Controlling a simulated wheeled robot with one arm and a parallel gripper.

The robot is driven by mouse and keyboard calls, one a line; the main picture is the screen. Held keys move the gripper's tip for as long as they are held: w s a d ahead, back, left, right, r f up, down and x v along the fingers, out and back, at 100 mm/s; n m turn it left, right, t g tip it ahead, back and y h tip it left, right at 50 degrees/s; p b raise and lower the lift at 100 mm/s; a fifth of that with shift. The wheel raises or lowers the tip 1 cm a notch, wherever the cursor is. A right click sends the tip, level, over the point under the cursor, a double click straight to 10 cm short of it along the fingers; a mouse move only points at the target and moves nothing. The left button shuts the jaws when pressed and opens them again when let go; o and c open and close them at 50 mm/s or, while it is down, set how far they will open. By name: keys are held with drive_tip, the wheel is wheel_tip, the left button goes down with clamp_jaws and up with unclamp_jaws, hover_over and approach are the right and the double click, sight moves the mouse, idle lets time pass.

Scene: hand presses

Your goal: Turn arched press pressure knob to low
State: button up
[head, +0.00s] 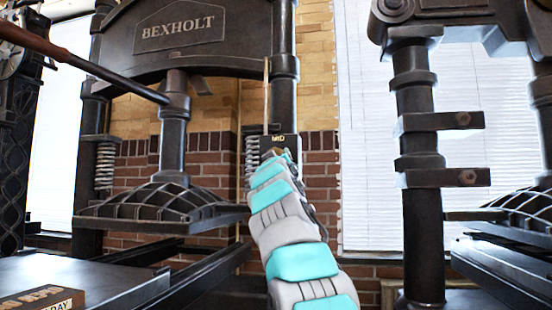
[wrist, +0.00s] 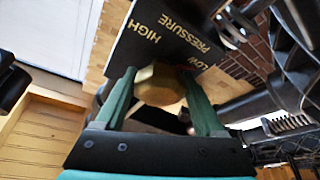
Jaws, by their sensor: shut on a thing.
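The arched press (head: 180,28) is black, with BEXHOLT on its arched top, and fills the left and middle of the head view. In the wrist view the plate (wrist: 165,40) shows HIGH, PRESSURE and LOW. The brass, faceted pressure knob (wrist: 158,92) sits in front of the plate. My gripper (wrist: 160,78) has its green fingers on both sides of the knob and is shut on it. In the head view my arm hides most of the knob and the fingers. I cannot tell which setting the knob points to.
A long lever (head: 85,65) crosses the upper left. The press's ribbed platen (head: 165,205) hangs left of my arm, and a coil spring (head: 252,155) is close beside it. Another black press (head: 420,180) stands at right. A small box (head: 45,299) lies at lower left.

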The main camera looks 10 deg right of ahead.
idle(0.3)
drive_tip(key=o, duration=1.3)
drive_tip(key=shift+o, duration=0.2)
drive_tip(key=shift+s+a+f+b, duration=0.1)
drive_tip(key=shift+s+f+b, duration=0.2)
drive_tip(key=shift+s+b, duration=0.15)
drive_tip(key=b+v, duration=0.4)
drive_tip(key=v, duration=0.3)
drive_tip(key=shift+r, duration=0.15)
